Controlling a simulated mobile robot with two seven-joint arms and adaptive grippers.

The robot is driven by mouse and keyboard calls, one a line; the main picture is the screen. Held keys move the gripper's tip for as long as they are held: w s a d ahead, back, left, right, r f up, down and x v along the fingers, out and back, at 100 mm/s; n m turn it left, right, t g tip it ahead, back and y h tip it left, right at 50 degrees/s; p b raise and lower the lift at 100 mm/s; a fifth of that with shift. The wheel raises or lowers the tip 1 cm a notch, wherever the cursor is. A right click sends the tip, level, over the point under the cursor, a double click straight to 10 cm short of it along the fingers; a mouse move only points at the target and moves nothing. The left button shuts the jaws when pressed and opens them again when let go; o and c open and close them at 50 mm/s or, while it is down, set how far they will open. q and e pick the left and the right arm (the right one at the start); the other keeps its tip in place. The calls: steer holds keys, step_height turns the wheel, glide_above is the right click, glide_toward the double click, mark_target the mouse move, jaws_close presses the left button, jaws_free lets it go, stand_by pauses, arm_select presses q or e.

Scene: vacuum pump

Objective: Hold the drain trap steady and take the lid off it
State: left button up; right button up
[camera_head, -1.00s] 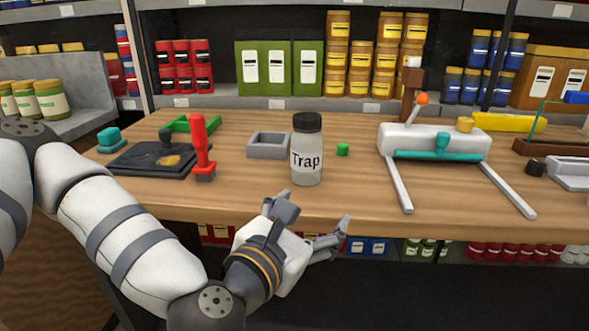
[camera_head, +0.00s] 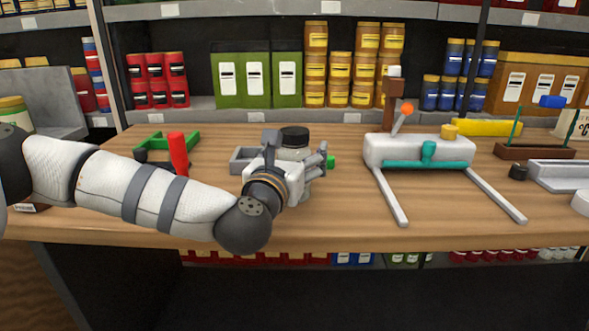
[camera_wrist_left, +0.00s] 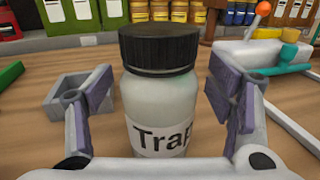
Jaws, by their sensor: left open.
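The drain trap is a pale jar (camera_wrist_left: 160,102) labelled "Trap", with a black ribbed lid (camera_wrist_left: 160,48) on top. It stands upright on the wooden table. In the head view the lid (camera_head: 294,136) shows above my left gripper (camera_head: 298,152), which hides most of the jar. In the left wrist view my left gripper (camera_wrist_left: 162,105) is open, with one finger on each side of the jar and a visible gap on both sides. My right gripper is not in view.
A grey open box (camera_head: 240,160) is left of the jar. A red-handled tool (camera_head: 178,153) stands behind my left arm. A white device (camera_head: 418,150) with two long bars stands to the right. The table front between jar and bars is clear.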

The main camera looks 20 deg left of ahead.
arm_select(q)
steer(key=c, duration=1.4)
steer(key=shift+c, duration=0.2)
steer(key=shift+r, duration=0.1)
